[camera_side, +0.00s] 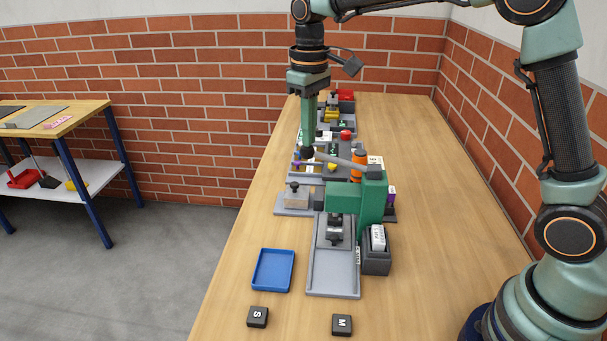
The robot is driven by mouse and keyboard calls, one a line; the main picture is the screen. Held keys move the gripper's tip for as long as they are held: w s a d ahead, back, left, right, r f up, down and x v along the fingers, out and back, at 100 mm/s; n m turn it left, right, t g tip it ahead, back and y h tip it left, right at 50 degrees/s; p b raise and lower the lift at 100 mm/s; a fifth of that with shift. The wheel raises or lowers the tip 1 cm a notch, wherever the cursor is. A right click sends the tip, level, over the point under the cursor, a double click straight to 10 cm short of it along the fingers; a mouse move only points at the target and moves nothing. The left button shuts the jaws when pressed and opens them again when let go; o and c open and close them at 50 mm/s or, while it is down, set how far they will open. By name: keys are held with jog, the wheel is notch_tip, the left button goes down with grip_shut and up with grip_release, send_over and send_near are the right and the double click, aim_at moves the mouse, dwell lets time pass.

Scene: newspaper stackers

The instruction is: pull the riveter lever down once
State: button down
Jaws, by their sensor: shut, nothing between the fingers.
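The riveter (371,202) is a green press with a head reaching left over a grey bed. Its lever (342,161) is a grey bar running up and left from the top of the body to a dark round knob (307,153). My gripper (308,146) points straight down with its fingers shut and nothing held. Its tips are right at the knob in this view; I cannot tell whether they touch it or are just above or behind it. The lever stands tilted slightly upward toward the knob.
A blue tray (273,270) and a grey tray (333,272) lie in front. Black blocks marked S (258,317) and M (342,325) sit near the front edge. A dark box (376,258) stands beside the riveter. Several fixtures crowd behind; the table's right side is clear.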

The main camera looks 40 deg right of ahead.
notch_tip(320, 180, up, 6)
jog(key=shift+f, duration=0.1)
dwell(0.4)
jog(key=shift+r, duration=0.2)
jog(key=shift+s+d+r, duration=0.15)
jog(key=shift+s, duration=0.15)
jog(key=s+d+f+m+t, duration=0.1)
jog(key=s+d+f+t, duration=0.1)
jog(key=s, duration=0.6)
jog(key=s+d+f+m+t, duration=0.2)
jog(key=s+d+f+t, duration=0.1)
jog(key=s, duration=0.5)
jog(key=shift+s+d+t, duration=0.3)
jog(key=shift+s+d, duration=0.05)
jog(key=shift+d, duration=0.05)
